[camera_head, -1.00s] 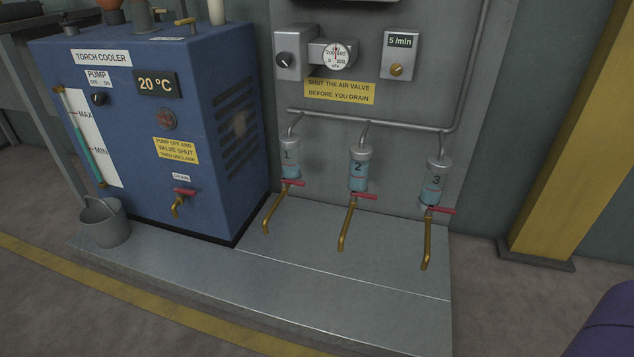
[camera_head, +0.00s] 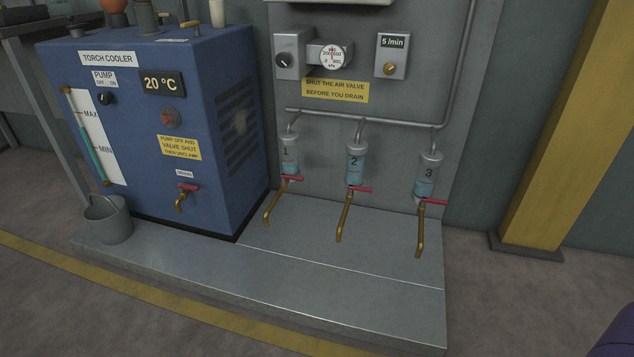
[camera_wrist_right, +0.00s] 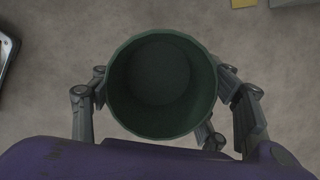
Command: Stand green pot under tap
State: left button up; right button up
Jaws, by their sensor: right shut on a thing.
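The green pot (camera_wrist_right: 161,129) is in the right wrist view, open end toward the camera; its inside looks dark and empty. My right gripper (camera_wrist_right: 160,95) is shut on the pot, one finger on each side of it. The pot is not in the head view. Taps with red handles hang under three numbered cylinders: tap 1 (camera_head: 274,207), tap 2 (camera_head: 345,217) and tap 3 (camera_head: 420,234). The drain tap (camera_head: 180,201) is on the blue torch cooler (camera_head: 140,130). My left gripper is not in view.
A grey bucket (camera_head: 108,221) stands at the cooler's left front corner. The metal plinth (camera_head: 300,270) is bare under the numbered taps. A yellow post (camera_head: 560,130) stands at the right. A yellow line (camera_head: 150,307) runs along the floor. A purple part of my body shows at lower right.

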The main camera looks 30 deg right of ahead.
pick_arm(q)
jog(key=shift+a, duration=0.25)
pick_arm(e)
jog(key=shift+s+a, duration=0.35)
jog(key=shift+s, duration=0.25)
jog(key=shift+w, duration=0.2)
